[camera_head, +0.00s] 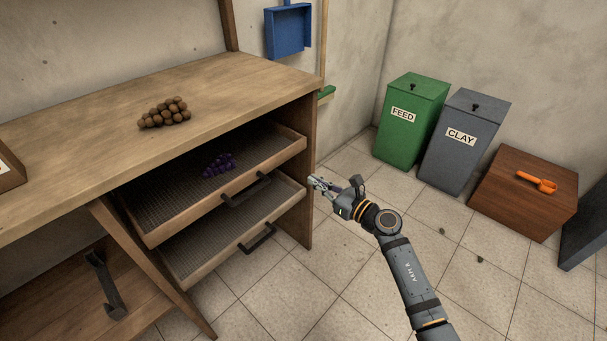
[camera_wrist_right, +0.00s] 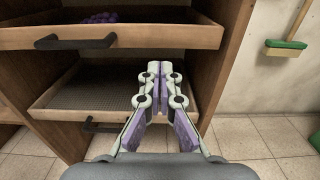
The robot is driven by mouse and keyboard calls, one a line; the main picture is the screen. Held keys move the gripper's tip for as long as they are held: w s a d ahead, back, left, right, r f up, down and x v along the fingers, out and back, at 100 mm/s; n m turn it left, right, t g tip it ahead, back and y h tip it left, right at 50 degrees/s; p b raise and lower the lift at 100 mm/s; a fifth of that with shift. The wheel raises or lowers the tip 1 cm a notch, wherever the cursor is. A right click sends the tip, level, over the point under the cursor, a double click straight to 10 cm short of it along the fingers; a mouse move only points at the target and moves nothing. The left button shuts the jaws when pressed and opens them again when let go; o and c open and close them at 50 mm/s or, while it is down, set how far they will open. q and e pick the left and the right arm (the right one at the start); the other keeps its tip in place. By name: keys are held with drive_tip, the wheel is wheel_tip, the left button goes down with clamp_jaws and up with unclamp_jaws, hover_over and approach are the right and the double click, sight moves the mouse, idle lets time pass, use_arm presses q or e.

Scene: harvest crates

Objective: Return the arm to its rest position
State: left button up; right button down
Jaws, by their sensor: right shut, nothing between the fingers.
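My right arm reaches in from the lower right in the head view. Its gripper (camera_head: 318,186) is shut and empty, just right of the wooden workbench (camera_head: 235,85) and its pulled-out trays. In the right wrist view the two fingers of this gripper (camera_wrist_right: 156,72) meet at their tips with nothing between them. Behind them are the upper tray (camera_wrist_right: 165,36) and the lower tray (camera_wrist_right: 65,103). The gripper appears apart from both trays, though the exact gap is hard to tell. My left gripper is not in view.
Purple grapes (camera_head: 219,164) lie in the upper tray, and a brown cluster (camera_head: 164,112) lies on the benchtop. A green FEED bin (camera_head: 409,135), a grey CLAY bin (camera_head: 463,150) and a brown box (camera_head: 510,205) with an orange scoop (camera_head: 537,182) stand right.

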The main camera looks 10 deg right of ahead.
drive_tip(key=shift+v, duration=0.9)
drive_tip(key=shift+a+r, duration=0.15)
